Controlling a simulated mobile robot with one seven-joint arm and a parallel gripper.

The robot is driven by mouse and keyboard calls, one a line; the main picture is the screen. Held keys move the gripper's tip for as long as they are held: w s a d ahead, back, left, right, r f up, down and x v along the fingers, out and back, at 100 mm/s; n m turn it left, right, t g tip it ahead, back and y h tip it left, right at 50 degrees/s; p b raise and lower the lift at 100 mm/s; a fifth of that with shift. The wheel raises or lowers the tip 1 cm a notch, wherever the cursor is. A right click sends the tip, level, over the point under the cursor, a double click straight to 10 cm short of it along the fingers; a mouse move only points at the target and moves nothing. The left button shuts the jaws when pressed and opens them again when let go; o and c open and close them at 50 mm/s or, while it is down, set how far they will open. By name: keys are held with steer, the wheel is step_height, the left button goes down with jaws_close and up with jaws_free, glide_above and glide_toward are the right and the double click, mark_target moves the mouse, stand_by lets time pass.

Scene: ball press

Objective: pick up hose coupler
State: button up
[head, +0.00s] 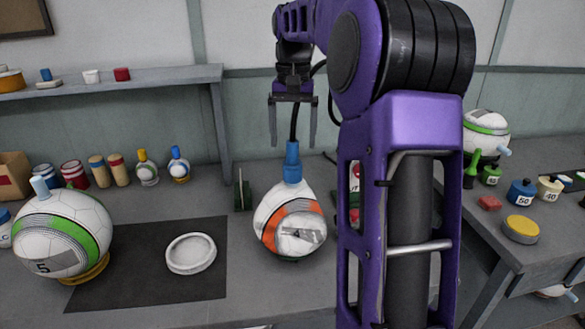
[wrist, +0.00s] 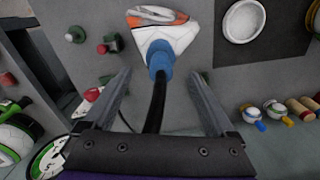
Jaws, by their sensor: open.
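The hose coupler (head: 292,162) is a blue cylinder with a black hose rising from it. It stands upright on top of a white ball with an orange band (head: 290,222) and a round gauge-like face. My gripper (head: 292,145) is open above it, with its two fingers pointing down on either side of the black hose. In the wrist view the coupler (wrist: 159,58) lies just beyond and between the fingertips of my gripper (wrist: 159,74). The fingers appear not to touch it. The coupler's joint with the ball is partly hidden by its own body.
A white and green ball (head: 60,235) stands at the left beside a dark mat (head: 150,285) with a white ring dish (head: 190,253). Small bottles and jars line the back. A side bench (head: 530,265) at the right holds weights. My arm hides part of the middle.

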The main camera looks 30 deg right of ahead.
mark_target(292, 165)
steer(key=f, duration=0.2)
steer(key=f+b, duration=0.1)
steer(key=f, duration=0.4)
steer(key=shift+s+a+f+b, duration=0.1)
steer(key=shift+s+a+b, duration=0.15)
steer(key=shift+b, duration=0.15)
steer(key=shift+c, duration=0.2)
